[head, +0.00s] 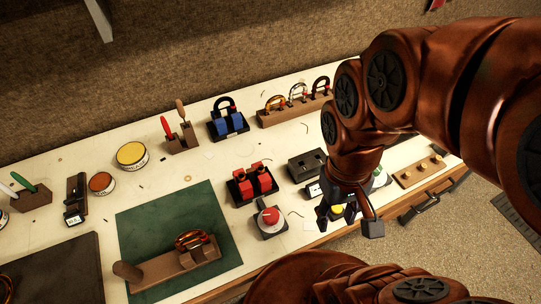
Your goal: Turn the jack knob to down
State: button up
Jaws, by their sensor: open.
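My gripper (347,220) is open, pointing down over the right front edge of the bench, with its dark fingers spread apart. A yellow round part (337,210) shows between the fingers, partly hidden by them; I cannot tell whether they touch it. A green part (380,178) shows just behind my wrist, mostly hidden. The small labels are unreadable, so I cannot tell which of these is the jack knob or how it is set.
Red blocks (252,184) on a black stand and a dark box (307,165) are close behind. A wooden strip with pegs (420,171) lies right. A green mat (140,222) with a wooden fixture lies left. A drawer handle (427,204) juts from the bench front.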

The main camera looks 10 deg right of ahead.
aim_at(270, 215)
jog(key=z, duration=0.05)
jog(key=k, duration=0.5)
jog(key=z, duration=0.75)
jog(key=k, duration=0.9)
jog(key=u, duration=1.35)
jog(key=i, duration=0.5)
